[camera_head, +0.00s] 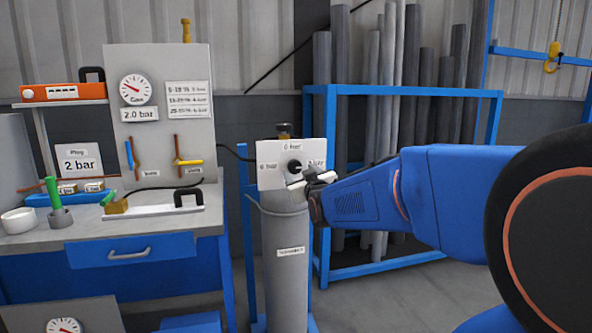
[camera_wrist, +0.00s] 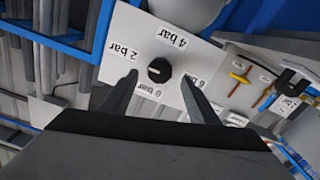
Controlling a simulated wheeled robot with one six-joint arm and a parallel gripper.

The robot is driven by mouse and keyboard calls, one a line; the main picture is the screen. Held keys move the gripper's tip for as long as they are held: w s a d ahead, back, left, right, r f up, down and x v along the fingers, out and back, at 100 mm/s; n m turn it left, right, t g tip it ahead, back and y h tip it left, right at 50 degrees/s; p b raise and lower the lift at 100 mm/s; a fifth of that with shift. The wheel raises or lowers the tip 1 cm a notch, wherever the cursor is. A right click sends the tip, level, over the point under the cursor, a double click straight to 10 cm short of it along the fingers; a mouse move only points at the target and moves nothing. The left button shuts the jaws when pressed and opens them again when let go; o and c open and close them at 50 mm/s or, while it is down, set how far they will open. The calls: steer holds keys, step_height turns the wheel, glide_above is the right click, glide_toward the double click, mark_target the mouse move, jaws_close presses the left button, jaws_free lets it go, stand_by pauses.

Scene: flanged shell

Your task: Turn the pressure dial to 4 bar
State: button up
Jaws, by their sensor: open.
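The pressure dial (camera_head: 294,166) is a round black knob on a white panel (camera_head: 268,178) above a grey cylinder. In the head view the panel reads 0 bar at top and 6 bar at left; the right label is partly covered and 4 bar is hidden. In the wrist view the dial (camera_wrist: 160,70) shows a small pale mark, with 2 bar, 4 bar, 6 bar and 0 bar around it. My gripper (camera_head: 311,180) is open in front of the panel. Its fingertips appear either side of the dial; contact cannot be told.
The grey cylinder (camera_head: 287,265) stands between a blue workbench (camera_head: 140,252) and a blue rack (camera_head: 415,91) of grey pipes. A board (camera_head: 160,130) on the bench carries a gauge, a 2.0 bar label and two valve levers. Open floor shows at lower right.

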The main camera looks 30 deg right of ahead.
mark_target(296, 168)
steer(key=shift+x, duration=2.8)
steer(key=c, duration=1)
